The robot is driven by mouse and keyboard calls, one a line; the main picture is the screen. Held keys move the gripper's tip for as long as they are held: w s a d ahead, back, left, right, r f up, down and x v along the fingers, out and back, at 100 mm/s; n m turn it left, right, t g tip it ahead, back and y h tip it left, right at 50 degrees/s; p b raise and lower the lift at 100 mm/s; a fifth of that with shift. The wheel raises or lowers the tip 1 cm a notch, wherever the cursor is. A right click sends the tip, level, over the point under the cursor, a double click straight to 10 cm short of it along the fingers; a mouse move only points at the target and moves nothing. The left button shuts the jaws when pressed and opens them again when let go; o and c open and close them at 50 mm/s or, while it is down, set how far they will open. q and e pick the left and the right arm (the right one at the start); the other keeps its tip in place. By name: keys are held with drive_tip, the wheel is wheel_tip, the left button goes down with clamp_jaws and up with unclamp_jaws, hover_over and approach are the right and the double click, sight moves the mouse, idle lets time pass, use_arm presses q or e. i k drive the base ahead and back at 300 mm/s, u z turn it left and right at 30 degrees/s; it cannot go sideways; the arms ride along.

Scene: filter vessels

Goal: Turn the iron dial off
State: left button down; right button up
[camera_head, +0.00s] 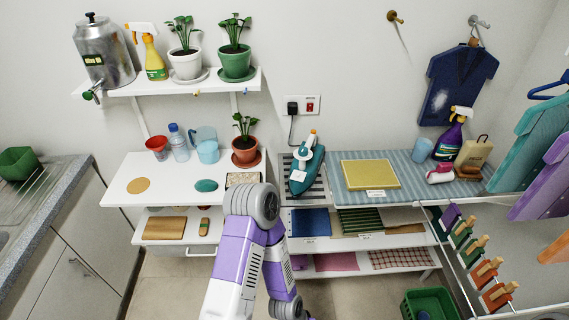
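A teal and white iron (311,168) rests on a striped metal stand at the left end of the ironing surface. Its dial is too small to make out. Purple and white links of my own arm (238,262) rise from the bottom centre, in front of the shelves and short of the iron. Neither gripper's fingers show.
A yellow folded cloth (370,174) lies right of the iron on the blue striped board (410,168). A potted plant (245,142) stands left of the iron. A spray bottle (452,135) stands at the right. The air above the iron looks clear.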

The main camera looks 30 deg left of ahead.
sight(303, 151)
drive_tip(key=z, duration=0.05)
drive_tip(key=k, duration=0.1)
drive_tip(key=u, duration=1.4)
